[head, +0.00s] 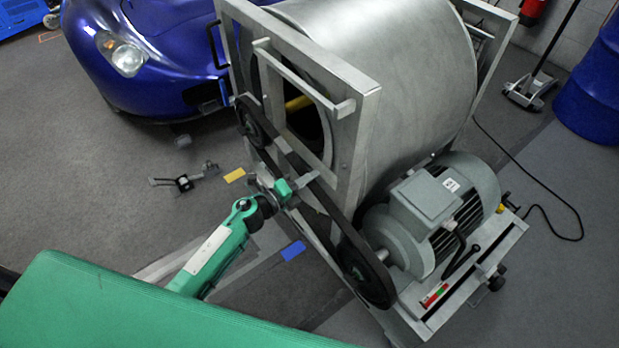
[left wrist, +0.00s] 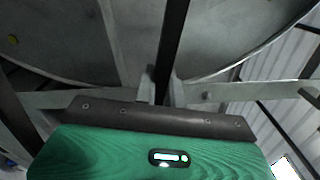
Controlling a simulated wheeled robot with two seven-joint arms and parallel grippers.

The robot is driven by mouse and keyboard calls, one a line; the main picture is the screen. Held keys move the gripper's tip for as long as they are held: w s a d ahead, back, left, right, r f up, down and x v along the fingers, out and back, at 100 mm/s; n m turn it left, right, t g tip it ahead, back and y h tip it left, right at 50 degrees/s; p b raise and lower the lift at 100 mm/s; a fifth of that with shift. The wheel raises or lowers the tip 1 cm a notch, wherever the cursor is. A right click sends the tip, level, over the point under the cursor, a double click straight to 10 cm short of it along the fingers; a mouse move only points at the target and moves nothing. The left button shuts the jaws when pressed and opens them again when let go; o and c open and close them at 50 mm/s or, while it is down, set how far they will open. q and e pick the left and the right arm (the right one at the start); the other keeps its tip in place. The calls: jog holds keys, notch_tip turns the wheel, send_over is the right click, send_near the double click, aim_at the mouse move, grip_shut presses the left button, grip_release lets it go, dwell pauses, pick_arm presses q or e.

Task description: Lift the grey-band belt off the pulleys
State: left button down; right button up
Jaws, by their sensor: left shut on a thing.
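A dark belt (head: 327,204) runs along the near side of the machine, between the upper pulley (head: 256,124) and the lower pulley (head: 357,268), and appears to lie around both. No grey band can be made out on it. My left gripper (head: 301,186) is at the belt between the two pulleys, shut on it. In the left wrist view the belt (left wrist: 174,42) shows as a dark upright strip going down between the fingers (left wrist: 162,90). The fingers partly hide the belt. My right gripper is not in view.
A large metal drum (head: 410,60) in a grey frame (head: 362,112) stands right behind the belt. A grey motor (head: 430,205) sits beside the lower pulley. A blue car (head: 150,50) is at the upper left. The floor left of the machine is mostly clear.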

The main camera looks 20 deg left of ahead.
pick_arm(q)
jog(key=shift+s+a, duration=0.15)
jog(key=shift+s, duration=0.1)
jog(key=shift+s+a, duration=0.25)
jog(key=shift+s, duration=0.05)
jog(key=shift+s+a, duration=0.3)
jog(key=shift+s, duration=0.05)
jog(key=shift+s+a, duration=0.25)
jog(key=shift+s, duration=0.05)
jog(key=shift+s+a+r, duration=0.1)
jog(key=shift+s+a, duration=0.15)
jog(key=shift+s, duration=0.15)
dwell(0.6)
jog(key=shift+s+a, duration=0.35)
jog(key=shift+s, duration=0.1)
jog(key=shift+s+a, duration=0.1)
jog(key=v, duration=1)
jog(key=shift+r, duration=0.2)
dwell(0.6)
